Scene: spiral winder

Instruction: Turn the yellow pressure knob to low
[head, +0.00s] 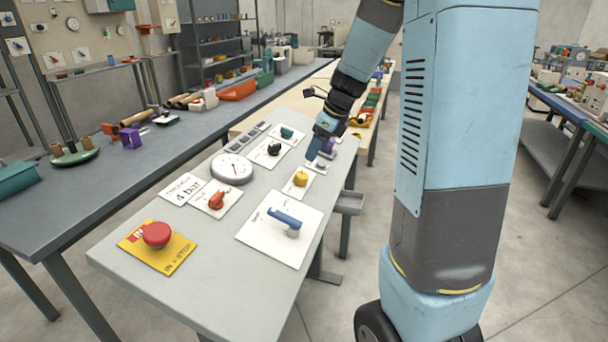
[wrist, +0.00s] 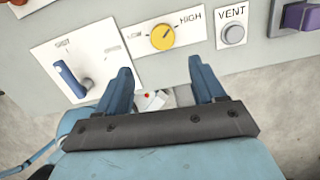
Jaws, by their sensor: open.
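The yellow pressure knob (head: 300,178) sits on a small white plate on the grey panel table. In the wrist view the yellow knob (wrist: 163,37) stands between the labels LOW on the left and HIGH on the right. A thin mark on its face seems to lean toward HIGH, but it is small. My gripper (wrist: 161,68) is open and empty, with its two blue fingers apart and the knob beyond the gap between their tips. In the head view my gripper (head: 318,150) hangs above the panel, just behind the knob and apart from it.
A blue lever (head: 285,220) on a white plate is in front of the knob; a grey VENT button (wrist: 233,34) is to its right in the wrist view. A red-orange knob (head: 216,200), a dial gauge (head: 232,169) and a red mushroom button (head: 156,234) stand further left.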

